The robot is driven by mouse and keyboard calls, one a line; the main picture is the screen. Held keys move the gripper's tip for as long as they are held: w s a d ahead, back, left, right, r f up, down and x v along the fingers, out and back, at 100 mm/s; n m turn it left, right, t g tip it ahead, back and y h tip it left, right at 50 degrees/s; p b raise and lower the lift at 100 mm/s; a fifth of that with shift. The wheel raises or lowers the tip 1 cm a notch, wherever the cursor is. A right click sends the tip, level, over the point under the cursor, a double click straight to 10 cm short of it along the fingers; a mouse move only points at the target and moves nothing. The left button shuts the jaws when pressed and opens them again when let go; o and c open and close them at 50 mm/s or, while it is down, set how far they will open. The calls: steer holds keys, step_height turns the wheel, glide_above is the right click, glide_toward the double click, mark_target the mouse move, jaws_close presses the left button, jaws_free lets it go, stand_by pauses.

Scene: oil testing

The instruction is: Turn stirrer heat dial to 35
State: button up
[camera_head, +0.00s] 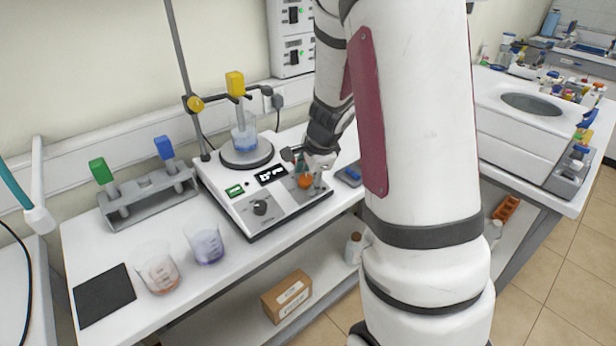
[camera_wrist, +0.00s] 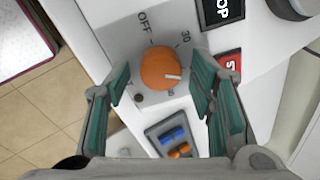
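The white hot-plate stirrer (camera_head: 275,213) stands on the bench in the head view. Its orange heat dial (camera_wrist: 160,68) shows large in the wrist view, with a pale pointer mark facing right, below the 30 label; OFF is printed at the upper left. The orange dial also shows in the head view (camera_head: 305,181). My gripper (camera_wrist: 163,90) has its teal-padded fingers apart on either side of the dial, with gaps visible between pads and dial. In the head view my gripper is at the stirrer's right front, partly covering the panel.
A black dial (camera_head: 260,207) is on the stirrer's left. A beaker (camera_head: 243,138) stands on the plate under a clamp rod. Two beakers (camera_head: 206,246) and a tube rack (camera_head: 148,194) are at left. A small tray (camera_wrist: 178,138) lies beside the stirrer.

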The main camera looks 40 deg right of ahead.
steer(key=shift+s+r, duration=0.1)
steer(key=shift+r, duration=0.4)
steer(key=v, duration=1.1)
steer(key=shift+s, duration=0.1)
steer(key=s+a+r+n, duration=0.4)
steer(key=s+a+n, duration=0.5)
steer(key=n, duration=0.1)
steer(key=s+a+r+n, duration=0.4)
steer(key=s+a+n, duration=0.5)
steer(key=a+n, duration=0.1)
steer(key=shift+r+n, duration=0.4)
steer(key=shift+n, duration=0.4)
steer(key=shift+w+a+y, duration=0.1)
steer(key=shift+y, duration=0.2)
